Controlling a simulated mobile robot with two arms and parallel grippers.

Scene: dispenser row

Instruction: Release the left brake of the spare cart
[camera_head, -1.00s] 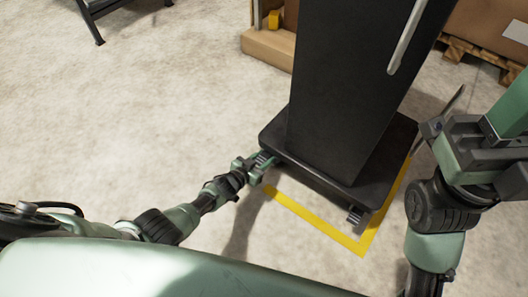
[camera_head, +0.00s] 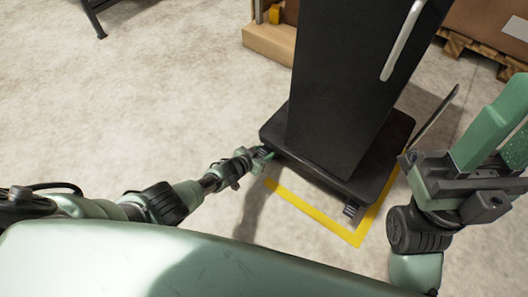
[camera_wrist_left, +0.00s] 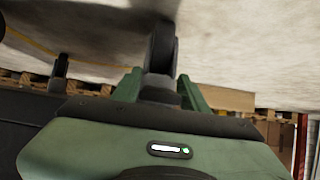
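The spare cart (camera_head: 345,90) is a tall black cabinet on a black base, with a light vertical handle. At the near left corner of its base, my left gripper (camera_head: 263,153) is low and right at the left brake, which it largely hides. In the left wrist view, the green fingers (camera_wrist_left: 160,80) stand apart on either side of a dark part, with a dark wheel (camera_wrist_left: 163,45) just beyond. Whether they touch the brake is unclear. A second ribbed pedal (camera_head: 351,209) shows at the near right corner.
Yellow floor tape (camera_head: 318,216) runs along the near and right sides of the cart. A wooden pallet with a carton (camera_head: 492,25) stands at the back right.

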